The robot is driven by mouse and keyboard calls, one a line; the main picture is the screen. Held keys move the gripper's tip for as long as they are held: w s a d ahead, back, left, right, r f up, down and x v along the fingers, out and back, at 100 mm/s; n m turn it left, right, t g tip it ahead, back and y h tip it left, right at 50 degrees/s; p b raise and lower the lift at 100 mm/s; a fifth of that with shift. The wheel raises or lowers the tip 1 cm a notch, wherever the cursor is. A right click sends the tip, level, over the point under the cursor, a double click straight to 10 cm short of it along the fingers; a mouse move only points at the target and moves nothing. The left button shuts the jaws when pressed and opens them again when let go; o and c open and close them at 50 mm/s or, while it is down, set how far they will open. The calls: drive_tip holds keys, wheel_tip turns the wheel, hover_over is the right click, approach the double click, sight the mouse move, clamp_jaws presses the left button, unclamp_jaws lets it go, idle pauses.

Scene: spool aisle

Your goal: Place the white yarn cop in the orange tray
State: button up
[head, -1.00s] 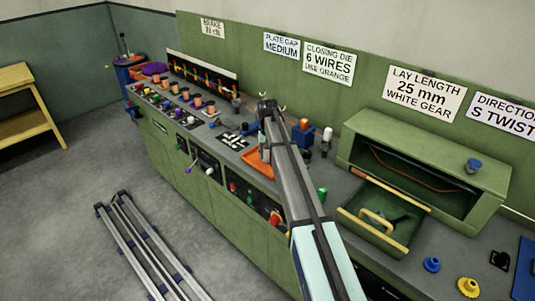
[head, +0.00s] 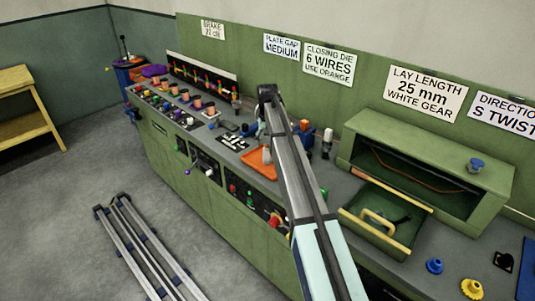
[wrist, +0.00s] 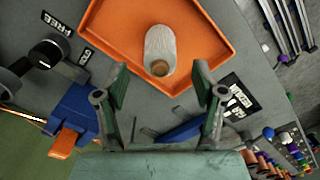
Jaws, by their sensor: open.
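In the head view the cop (head: 267,155) looks upright in the tray (head: 253,165), partly beside my arm. My gripper (wrist: 160,78) is open and empty, with its fingers apart on either side of the tray's near edge and not touching the cop.
A blue block with an orange part (wrist: 70,120) and a dark spool-like item (wrist: 45,55) lie near the tray. An open green drawer (head: 388,215) stands at right. Several coloured spools (head: 185,97) line the bench's far end.

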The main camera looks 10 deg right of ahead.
wheel_tip(320, 180, up, 6)
drive_tip(key=shift+f+b, duration=0.15)
drive_tip(key=shift+b, duration=0.35)
drive_tip(key=s+a+f+m+g+p, duration=0.1)
drive_tip(key=s+f+g, duration=0.1)
drive_tip(key=s+f, duration=0.5)
drive_tip(key=s+f+g+p, duration=0.1)
drive_tip(key=s+f, duration=0.3)
drive_tip(key=s, duration=0.6)
drive_tip(key=s+a+f+m+g+p, duration=0.1)
drive_tip(key=s+f+g, duration=0.1)
drive_tip(key=s+f, duration=0.5)
drive_tip(key=s+d+f+n+b, duration=0.1)
drive_tip(key=s+f+n+b, duration=0.1)
drive_tip(key=s+f, duration=2.05)
drive_tip(key=s+f+n+g, duration=0.1)
drive_tip(key=s+f, duration=0.4)
drive_tip(key=s, duration=0.6)
drive_tip(key=s+f+b, duration=0.1)
drive_tip(key=s+f, duration=0.4)
drive_tip(key=s, duration=0.7)
drive_tip(key=shift+s+n+g, duration=0.15)
drive_tip(key=shift+n+g, duration=0.25)
